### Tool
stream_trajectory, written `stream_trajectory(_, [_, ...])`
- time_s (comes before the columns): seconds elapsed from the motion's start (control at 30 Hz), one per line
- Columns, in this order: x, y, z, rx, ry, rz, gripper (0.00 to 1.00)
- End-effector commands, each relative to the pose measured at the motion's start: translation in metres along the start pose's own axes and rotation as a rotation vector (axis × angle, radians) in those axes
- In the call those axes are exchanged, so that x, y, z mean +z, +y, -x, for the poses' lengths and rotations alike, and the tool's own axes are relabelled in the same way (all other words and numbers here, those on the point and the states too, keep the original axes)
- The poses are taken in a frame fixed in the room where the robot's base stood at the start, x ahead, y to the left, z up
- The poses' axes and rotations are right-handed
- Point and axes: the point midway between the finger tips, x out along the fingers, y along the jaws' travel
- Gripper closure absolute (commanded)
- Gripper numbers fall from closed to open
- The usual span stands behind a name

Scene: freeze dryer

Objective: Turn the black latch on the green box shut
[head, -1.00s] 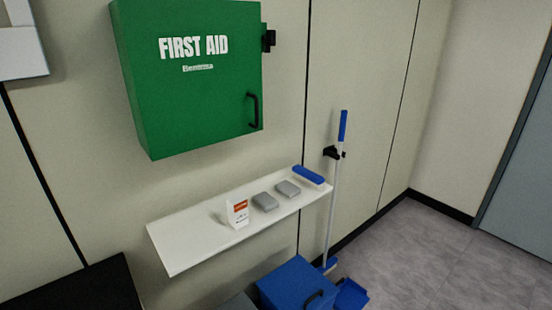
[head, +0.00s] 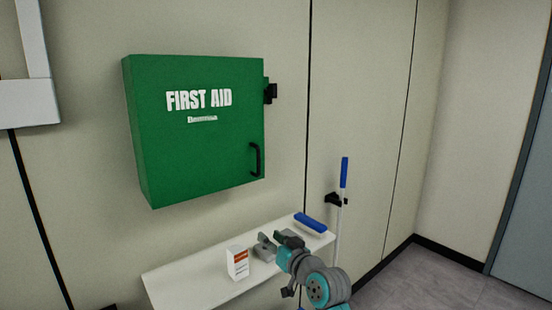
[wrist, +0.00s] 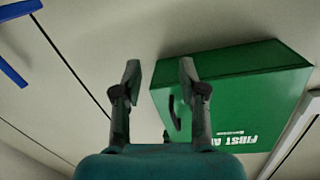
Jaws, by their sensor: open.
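The green first aid box (head: 200,140) hangs on the wall, its door flush with the box. The black latch (head: 270,93) sits at the box's right edge, in the upper part. A black bar handle (head: 255,159) is on the door below it. My gripper (head: 275,241) is open and empty, below the box and in front of the shelf. In the wrist view the box (wrist: 240,85) appears upside down, at the right. My open fingers (wrist: 160,70) show there, with the handle (wrist: 174,113) between them in the picture. The latch is mostly hidden there.
A white shelf (head: 185,284) below the box carries a small white carton (head: 237,262), grey packs and a blue brush (head: 310,223). A blue-topped pole (head: 344,172) stands in a wall clip at the right. The wall right of the latch is bare.

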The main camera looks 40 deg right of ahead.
Motion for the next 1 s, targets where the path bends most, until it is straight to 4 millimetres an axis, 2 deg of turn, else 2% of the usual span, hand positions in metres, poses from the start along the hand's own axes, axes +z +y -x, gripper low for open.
stream_trajectory(0.03, [-0.026, 0.004, -0.007, -0.005, 0.013, 0.009, 0.58])
stream_trajectory(0.2, [-0.098, 0.011, -0.022, -0.03, 0.027, 0.034, 0.58])
stream_trajectory(0.33, [-0.155, 0.014, -0.027, -0.049, 0.036, 0.061, 0.58])
stream_trajectory(0.53, [-0.246, 0.014, -0.023, -0.076, 0.048, 0.116, 0.58])
stream_trajectory(0.7, [-0.32, 0.011, -0.009, -0.094, 0.051, 0.171, 0.58])
stream_trajectory(0.83, [-0.364, 0.006, 0.004, -0.103, 0.05, 0.209, 0.58])
stream_trajectory(0.9, [-0.38, 0.004, 0.01, -0.107, 0.048, 0.223, 0.58])
stream_trajectory(1.0, [-0.394, 0.001, 0.016, -0.11, 0.045, 0.238, 0.58])
